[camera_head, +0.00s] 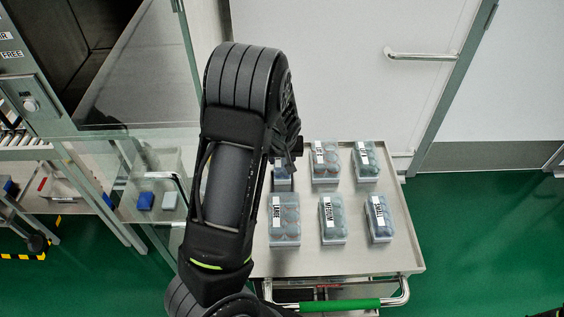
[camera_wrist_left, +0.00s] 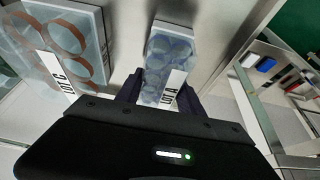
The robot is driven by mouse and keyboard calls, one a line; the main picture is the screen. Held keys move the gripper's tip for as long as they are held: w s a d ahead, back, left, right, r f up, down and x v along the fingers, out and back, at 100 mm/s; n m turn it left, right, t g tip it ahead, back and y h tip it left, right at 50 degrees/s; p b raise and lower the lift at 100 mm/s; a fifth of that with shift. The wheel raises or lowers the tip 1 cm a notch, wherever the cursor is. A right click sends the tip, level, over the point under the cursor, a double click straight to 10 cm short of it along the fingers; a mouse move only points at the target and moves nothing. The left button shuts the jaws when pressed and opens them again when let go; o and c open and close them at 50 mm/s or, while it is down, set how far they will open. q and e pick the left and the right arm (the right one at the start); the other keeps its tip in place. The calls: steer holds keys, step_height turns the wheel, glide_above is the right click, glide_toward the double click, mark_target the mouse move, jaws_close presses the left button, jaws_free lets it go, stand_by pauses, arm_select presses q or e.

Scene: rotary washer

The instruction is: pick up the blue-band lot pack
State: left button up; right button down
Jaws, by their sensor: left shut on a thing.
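The blue-band lot pack, a clear pack with bluish rings and a white label reading LOT A, shows in the left wrist view (camera_wrist_left: 169,52). My left gripper (camera_wrist_left: 162,90) is shut on it, with one dark finger at each side. I cannot tell whether the pack touches the cart top.
A pack with orange-red rings labelled LOT C (camera_wrist_left: 62,42) stands beside the held pack. The cart (camera_head: 395,262) also carries packs labelled LARGE (camera_head: 285,218), UNIFORM (camera_head: 333,219) and SMALL (camera_head: 379,219). A glass-sided machine (camera_head: 150,70) stands at the left.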

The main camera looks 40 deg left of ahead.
arm_select(q)
jaws_close()
steer(key=shift+r+p, duration=0.45)
steer(key=shift+p, duration=0.05)
step_height(320, 180, up, 10)
steer(key=shift+f+b, duration=0.15)
steer(key=shift+b, duration=0.45)
